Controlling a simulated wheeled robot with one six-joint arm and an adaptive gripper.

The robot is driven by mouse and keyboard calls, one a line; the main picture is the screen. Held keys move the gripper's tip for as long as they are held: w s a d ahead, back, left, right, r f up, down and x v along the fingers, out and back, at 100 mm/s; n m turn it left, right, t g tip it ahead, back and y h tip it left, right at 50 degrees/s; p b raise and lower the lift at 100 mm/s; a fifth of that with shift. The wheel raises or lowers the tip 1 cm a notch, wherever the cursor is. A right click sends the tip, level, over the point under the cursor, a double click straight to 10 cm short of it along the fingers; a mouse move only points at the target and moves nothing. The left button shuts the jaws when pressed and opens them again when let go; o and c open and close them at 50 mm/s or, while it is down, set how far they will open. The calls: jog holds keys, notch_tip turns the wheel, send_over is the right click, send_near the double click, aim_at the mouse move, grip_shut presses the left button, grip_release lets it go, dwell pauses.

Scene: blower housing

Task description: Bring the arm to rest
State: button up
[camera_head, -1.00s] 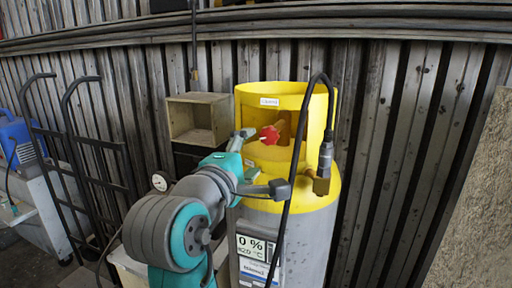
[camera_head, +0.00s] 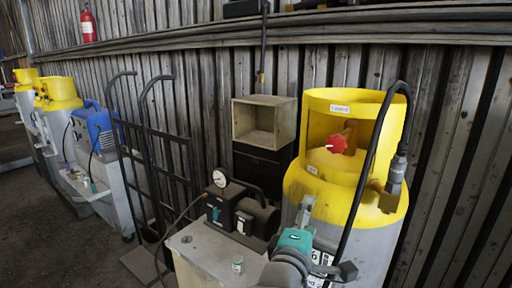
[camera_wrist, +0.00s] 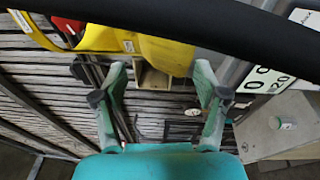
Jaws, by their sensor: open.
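My gripper (camera_head: 304,212) shows low in the head view, in front of the grey body of a yellow-topped cylinder (camera_head: 318,185). Its two fingers stand wide apart with nothing between them in the wrist view (camera_wrist: 160,88). The cylinder has a red valve knob (camera_head: 336,144) inside its yellow collar, and the gripper is below that knob in the picture. Whether the gripper touches the cylinder cannot be told. Most of my arm is out of the head view.
A black hose (camera_head: 366,180) loops down past the cylinder and crosses the wrist view closely (camera_wrist: 180,32). A black pump with a gauge (camera_head: 240,210) stands on a grey cabinet (camera_head: 205,255). A hand truck (camera_head: 150,150) leans at the wall. Open floor (camera_head: 50,225) lies left.

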jog(key=s+d+f+y, duration=0.1)
jog(key=s+f+y, duration=0.1)
jog(key=s+f, duration=0.5)
jog(key=s+d+f+m+y, duration=0.1)
jog(key=s+f+y, duration=0.2)
jog(key=f, duration=0.8)
jog(key=s+d+f+y, duration=0.2)
jog(key=s+f, duration=0.4)
jog(key=f, duration=0.3)
jog(key=s+d+f+m+g+y, duration=0.1)
jog(key=s+f+m, duration=0.2)
jog(key=s, duration=0.4)
jog(key=s+f+m+y, duration=0.1)
jog(key=s+f+m, duration=0.15)
jog(key=s, duration=0.55)
jog(key=s+d+r+m+h, duration=0.1)
jog(key=s+m, duration=0.6)
jog(key=s, duration=0.7)
jog(key=shift+s+d+r+g, duration=0.4)
jog(key=shift+d+r, duration=0.05)
jog(key=shift+r, duration=0.25)
